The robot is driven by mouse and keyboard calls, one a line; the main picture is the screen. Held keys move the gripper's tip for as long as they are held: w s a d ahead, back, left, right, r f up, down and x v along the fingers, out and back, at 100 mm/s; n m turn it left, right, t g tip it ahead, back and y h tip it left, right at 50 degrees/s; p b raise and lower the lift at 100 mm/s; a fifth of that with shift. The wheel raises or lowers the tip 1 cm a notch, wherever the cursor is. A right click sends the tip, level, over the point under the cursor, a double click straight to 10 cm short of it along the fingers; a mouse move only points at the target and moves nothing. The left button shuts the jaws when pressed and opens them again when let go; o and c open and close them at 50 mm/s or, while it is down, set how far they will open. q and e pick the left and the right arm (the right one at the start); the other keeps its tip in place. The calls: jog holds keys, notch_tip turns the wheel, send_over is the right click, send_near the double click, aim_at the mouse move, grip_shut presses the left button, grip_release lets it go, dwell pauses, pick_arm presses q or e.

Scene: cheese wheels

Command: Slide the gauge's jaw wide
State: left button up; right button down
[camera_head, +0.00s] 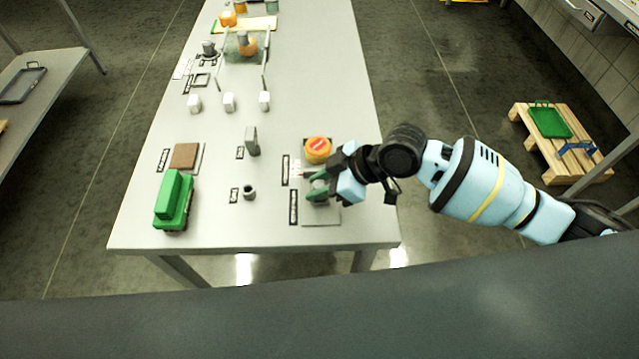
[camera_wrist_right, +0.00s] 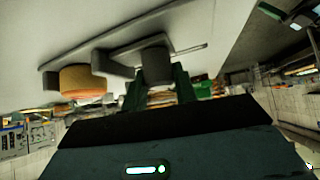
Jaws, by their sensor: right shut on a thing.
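The gauge (camera_wrist_right: 126,48) is a grey bar with block-like jaws, seen in the right wrist view under the pale tabletop, as that view looks upside down. My right gripper (camera_head: 318,189) reaches in from the right at the table's near right part. Its green fingers (camera_wrist_right: 162,90) are closed around the gauge's grey sliding jaw (camera_wrist_right: 156,66). An orange cheese wheel (camera_head: 318,149) with a red label stands just beyond the gripper; it also shows beside the jaws in the wrist view (camera_wrist_right: 82,82). The fingers and wrist hide most of the gauge in the head view. My left gripper is out of view.
A grey plate (camera_head: 322,216) lies under the gripper. A small dark cup (camera_head: 249,192), a grey upright block (camera_head: 252,141), a green block-shaped thing (camera_head: 173,202) and a brown square (camera_head: 185,156) stand to the left.

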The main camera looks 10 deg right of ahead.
jog(key=c, duration=1.4)
grip_release()
jog(key=shift+s+f, duration=0.1)
jog(key=shift+s, duration=0.15)
jog(key=shift+c, duration=0.2)
jog(key=o, duration=0.3)
jog(key=shift+s, duration=0.1)
jog(key=shift+o, duration=0.2)
jog(key=shift+d+r, duration=0.2)
jog(key=shift+r, duration=0.1)
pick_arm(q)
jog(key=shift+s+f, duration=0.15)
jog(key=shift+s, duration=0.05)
pick_arm(e)
jog(key=v, duration=0.7)
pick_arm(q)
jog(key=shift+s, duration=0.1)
pick_arm(e)
jog(key=shift+d, duration=0.1)
